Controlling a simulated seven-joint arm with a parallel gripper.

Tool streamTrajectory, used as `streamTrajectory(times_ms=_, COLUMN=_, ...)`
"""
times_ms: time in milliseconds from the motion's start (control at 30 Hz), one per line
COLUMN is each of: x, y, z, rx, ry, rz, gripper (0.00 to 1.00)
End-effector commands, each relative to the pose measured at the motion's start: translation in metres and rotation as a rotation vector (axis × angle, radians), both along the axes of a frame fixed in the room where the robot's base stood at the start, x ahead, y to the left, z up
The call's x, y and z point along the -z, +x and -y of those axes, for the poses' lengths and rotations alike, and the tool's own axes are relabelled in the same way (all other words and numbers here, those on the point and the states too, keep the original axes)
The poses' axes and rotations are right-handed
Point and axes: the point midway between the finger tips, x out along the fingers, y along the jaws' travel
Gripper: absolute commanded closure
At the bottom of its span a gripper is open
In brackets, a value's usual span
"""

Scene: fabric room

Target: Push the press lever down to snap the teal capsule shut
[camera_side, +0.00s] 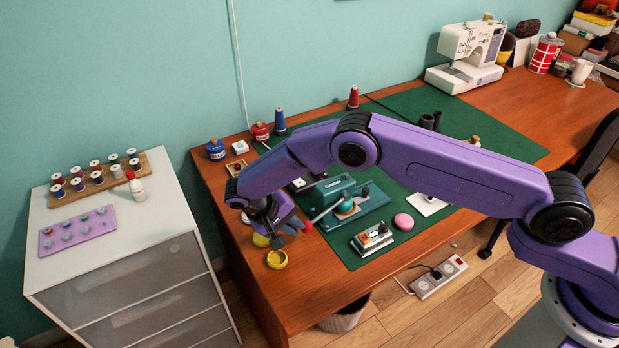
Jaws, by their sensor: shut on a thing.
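The dark green press (368,200) stands on the green mat near the front of the desk. The fingers are dark and small here, so the exact contact is hard to see.
A pink round item (403,221) and a small box (372,239) lie right of and in front of the press. A white drawer cabinet (130,230) stands left, apart from the desk.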

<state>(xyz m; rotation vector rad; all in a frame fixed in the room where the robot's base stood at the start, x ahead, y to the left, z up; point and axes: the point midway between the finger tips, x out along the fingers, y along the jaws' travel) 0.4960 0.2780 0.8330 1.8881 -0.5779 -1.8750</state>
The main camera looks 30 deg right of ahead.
Motion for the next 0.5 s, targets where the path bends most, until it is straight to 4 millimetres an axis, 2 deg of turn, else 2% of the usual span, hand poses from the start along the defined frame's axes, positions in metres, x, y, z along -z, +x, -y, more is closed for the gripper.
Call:
streamTrajectory(times_ms=33, x=0.008, y=0.000, z=0.008, rx=0.010, ry=-0.001, rz=-0.010, gripper=1.00)
streamTrajectory(times_ms=267, x=0.008, y=0.000, z=0.010, rx=0.012, ry=-0.002, rz=-0.012, gripper=1.00)
streamTrajectory(times_ms=500, x=-0.006, y=0.001, z=-0.002, rx=0.011, ry=0.000, rz=-0.009, gripper=1.00)
